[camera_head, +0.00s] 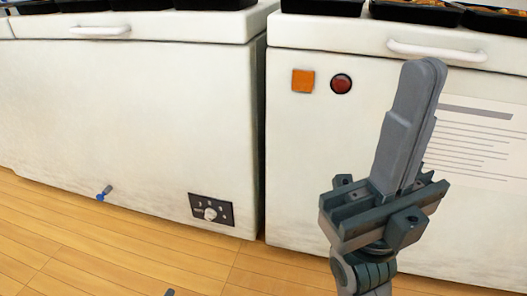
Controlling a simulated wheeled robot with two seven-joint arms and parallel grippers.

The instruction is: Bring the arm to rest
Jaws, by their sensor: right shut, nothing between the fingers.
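My right gripper (424,68) stands upright at the right of the head view, in front of a white chest freezer. Its two grey fingers are pressed together with nothing between them. The wrist below it runs out of the bottom edge. A small grey tip (169,293) shows at the bottom edge, left of the middle. It may be my left gripper, but too little shows to tell its state.
Two white chest freezers (130,110) (300,170) stand side by side with white handles. Black trays (417,12), some with food, sit on top. An orange square, a red button (341,84) and a paper notice are on the right freezer. Wooden floor (120,250) lies clear in front.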

